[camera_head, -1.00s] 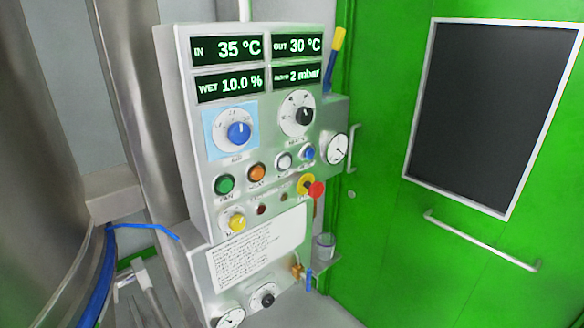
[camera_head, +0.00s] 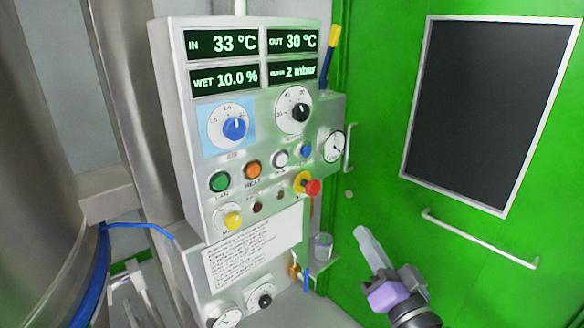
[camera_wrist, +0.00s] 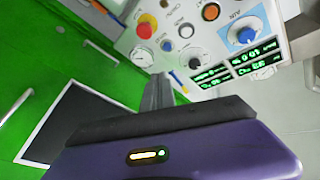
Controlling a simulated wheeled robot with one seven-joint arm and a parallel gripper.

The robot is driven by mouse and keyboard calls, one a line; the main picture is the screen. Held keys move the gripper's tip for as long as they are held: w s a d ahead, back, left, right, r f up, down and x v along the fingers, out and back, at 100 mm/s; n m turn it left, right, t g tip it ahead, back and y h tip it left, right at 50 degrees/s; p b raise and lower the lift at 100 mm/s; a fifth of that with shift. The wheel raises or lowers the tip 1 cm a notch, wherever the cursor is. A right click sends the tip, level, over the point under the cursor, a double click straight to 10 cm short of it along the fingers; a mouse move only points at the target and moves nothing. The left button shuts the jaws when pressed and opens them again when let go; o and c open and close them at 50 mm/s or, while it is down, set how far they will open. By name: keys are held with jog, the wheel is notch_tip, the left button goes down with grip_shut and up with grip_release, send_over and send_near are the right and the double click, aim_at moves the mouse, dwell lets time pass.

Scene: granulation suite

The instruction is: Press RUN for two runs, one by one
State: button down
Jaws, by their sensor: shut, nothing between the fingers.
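The grey control panel (camera_head: 240,130) carries a green button (camera_head: 219,181), an orange one (camera_head: 252,169), a white one (camera_head: 280,158), a small blue one (camera_head: 305,150) and a yellow one (camera_head: 232,219). The small labels are too blurred to tell surely which is RUN. The white button also shows in the wrist view (camera_wrist: 186,31), where the panel appears upside down. My gripper (camera_head: 362,234) is shut and empty, low and right of the panel, in front of the green door and apart from every button. Its fingers show in the wrist view (camera_wrist: 156,90).
A red stop knob (camera_head: 313,187) sticks out at the panel's right edge. A gauge (camera_head: 333,146) and a small cup (camera_head: 322,246) are beside it. A steel vessel (camera_head: 40,150) stands left. The green door (camera_head: 375,190) has a dark window (camera_head: 475,110) and a handle (camera_head: 480,240).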

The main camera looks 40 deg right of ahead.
aim_at(283, 161)
jog(key=w+d+r+m+t+y, duration=0.1)
jog(key=w+d+r+m, duration=0.15)
jog(key=r, duration=0.25)
jog(key=w+d+r+m+y, duration=0.2)
jog(key=w+d+r, duration=0.2)
jog(key=r, duration=0.1)
jog(key=w+a+f+m+g+y, duration=0.1)
jog(key=a+f+y, duration=0.2)
jog(key=a+y, duration=0.2)
jog(key=shift+w+a+f+m+g+b, duration=0.15)
jog(key=shift+w+a+m+g+b, duration=0.1)
jog(key=shift+w+m+g+b, duration=0.1)
jog(key=w, duration=0.4)
jog(key=w+p, duration=0.1)
jog(key=w, duration=0.4)
jog(key=w+p, duration=0.1)
jog(key=w, duration=0.4)
jog(key=shift+a, duration=0.25)
jog(key=shift+w, duration=0.1)
